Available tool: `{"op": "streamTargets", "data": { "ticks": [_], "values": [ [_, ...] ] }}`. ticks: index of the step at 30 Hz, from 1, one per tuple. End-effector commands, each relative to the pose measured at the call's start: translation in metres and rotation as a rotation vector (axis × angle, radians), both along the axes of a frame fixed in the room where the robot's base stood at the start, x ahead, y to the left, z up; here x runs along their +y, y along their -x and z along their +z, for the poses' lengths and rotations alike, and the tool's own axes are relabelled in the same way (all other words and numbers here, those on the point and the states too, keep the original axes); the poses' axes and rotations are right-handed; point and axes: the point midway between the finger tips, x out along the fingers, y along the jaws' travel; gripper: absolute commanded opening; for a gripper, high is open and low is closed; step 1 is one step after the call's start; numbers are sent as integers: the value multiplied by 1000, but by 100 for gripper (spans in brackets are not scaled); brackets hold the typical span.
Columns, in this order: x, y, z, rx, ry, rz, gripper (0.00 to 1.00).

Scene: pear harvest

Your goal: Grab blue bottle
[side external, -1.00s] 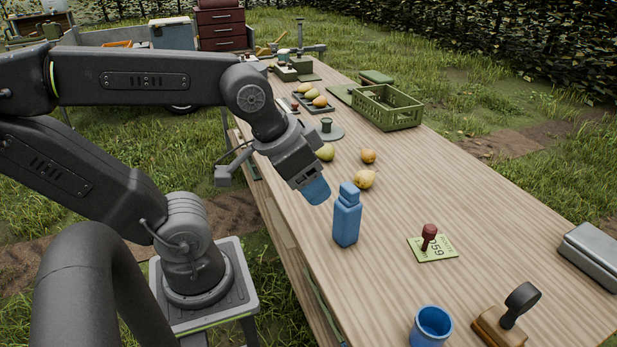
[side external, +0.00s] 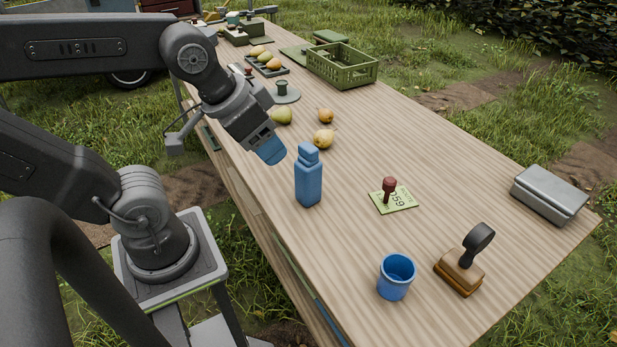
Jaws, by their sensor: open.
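The blue bottle (side external: 309,182) stands upright on the wooden table, near its left edge. It has a squarish body and a blue cap. My gripper (side external: 270,152), with blue fingertips, is just up and left of the bottle in the side view. It points down and to the right. It is open and looks empty, apart from the bottle. The gap between its fingers is hard to make out from this angle.
A blue cup (side external: 396,277) and a wooden stamp (side external: 462,268) stand nearer the front. A grey metal box (side external: 550,194) lies right. Pears (side external: 323,139) and a green crate (side external: 342,72) are farther back.

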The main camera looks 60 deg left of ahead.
Motion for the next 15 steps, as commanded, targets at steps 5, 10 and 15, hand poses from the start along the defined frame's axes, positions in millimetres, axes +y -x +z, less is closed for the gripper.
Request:
{"op": "streamTargets", "data": {
  "ticks": [5, 10, 15],
  "values": [
    [0, 0, 0, 0, 0, 0, 62],
    [0, 0, 0, 0, 0, -1, 62],
    [6, -12, 4, 35, -50, -71, 62]
  ]
}}
